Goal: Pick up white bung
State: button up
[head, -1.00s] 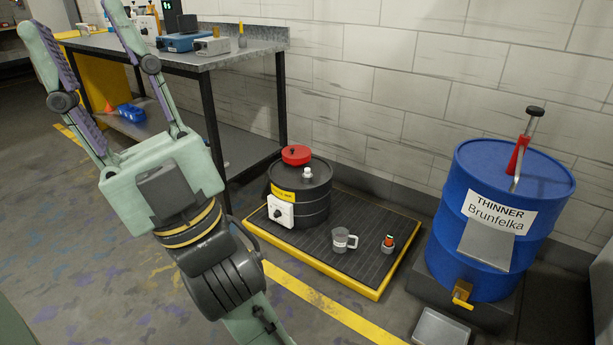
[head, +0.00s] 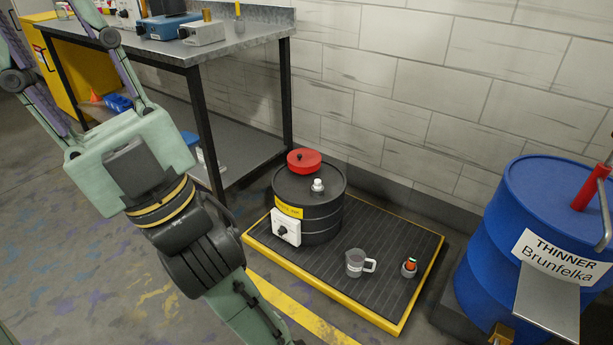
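The white bung (head: 317,185) is a small white cap on top of the black drum (head: 322,218), at the front right of the drum's lid. It stands upright beside a red lid-like disc (head: 304,161). I see nothing held between the visible parts of the fingers.
The drum stands on a yellow-edged spill pallet (head: 385,312) with a grey mug (head: 355,263) and a small orange-topped item (head: 409,267). A blue thinner drum (head: 497,215) stands at right. A metal workbench (head: 245,36) is behind left. Floor in front of the pallet is open.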

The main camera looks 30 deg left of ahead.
aim_at(317, 186)
jog(key=i+j+u, duration=0.1)
jog(key=i+j, duration=0.35)
jog(key=i+j+u, duration=0.1)
jog(key=i+j, duration=0.3)
jog(key=i+j+u, duration=0.1)
jog(key=i+j, duration=0.25)
jog(key=i, duration=0.2)
jog(key=i+j+u, duration=0.1)
jog(key=i+j, duration=0.2)
jog(key=i, duration=0.2)
